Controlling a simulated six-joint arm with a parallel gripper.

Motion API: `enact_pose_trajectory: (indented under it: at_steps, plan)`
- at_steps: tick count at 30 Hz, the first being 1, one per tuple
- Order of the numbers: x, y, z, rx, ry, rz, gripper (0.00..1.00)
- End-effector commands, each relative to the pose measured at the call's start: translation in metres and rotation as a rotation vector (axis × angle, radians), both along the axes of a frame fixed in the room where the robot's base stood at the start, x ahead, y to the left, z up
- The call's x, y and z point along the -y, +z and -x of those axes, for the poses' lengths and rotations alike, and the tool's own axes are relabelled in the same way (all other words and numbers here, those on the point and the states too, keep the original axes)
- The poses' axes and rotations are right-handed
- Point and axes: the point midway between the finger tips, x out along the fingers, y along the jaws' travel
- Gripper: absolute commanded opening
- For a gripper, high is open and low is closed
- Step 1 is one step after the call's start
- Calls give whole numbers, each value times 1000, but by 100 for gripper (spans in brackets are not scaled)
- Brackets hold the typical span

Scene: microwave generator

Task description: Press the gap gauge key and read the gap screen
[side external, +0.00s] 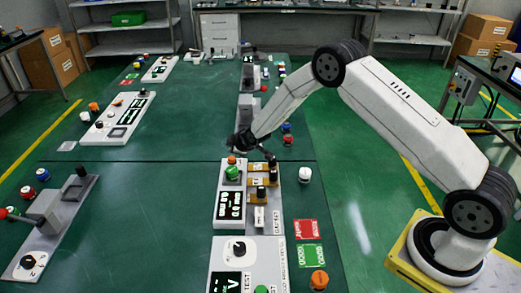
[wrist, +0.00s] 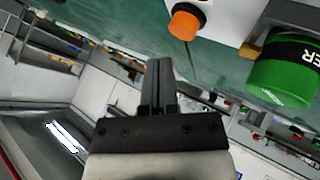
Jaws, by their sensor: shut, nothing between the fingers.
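A light grey test unit (side external: 222,222) stands on the green bench in the side view. It carries a dark screen (side external: 230,205) with pale characters too small to read. A green knob (side external: 232,173) and an orange button (side external: 232,160) are at its far end; a green cylinder (wrist: 280,75) and an orange button (wrist: 183,24) show large in the wrist view. I cannot tell which control is the gap gauge key. Contact with anything cannot be told.
Brass-coloured blocks (side external: 262,170) and a black knob (side external: 261,192) are on the unit's right side. A white button (side external: 304,174), a red card (side external: 306,230) and a green card (side external: 309,255) lie to the right. Another panel (side external: 226,253) is in front.

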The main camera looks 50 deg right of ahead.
Motion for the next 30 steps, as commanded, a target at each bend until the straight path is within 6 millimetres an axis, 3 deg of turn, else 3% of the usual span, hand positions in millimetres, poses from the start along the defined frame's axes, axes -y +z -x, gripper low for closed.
enact_pose_trajectory:
  at_steps: [15, 30]
  plan:
    - [0, 36, 0, 0, 0, 0, 0]
    - [0, 40, 0, -1, 0, 0, 0]
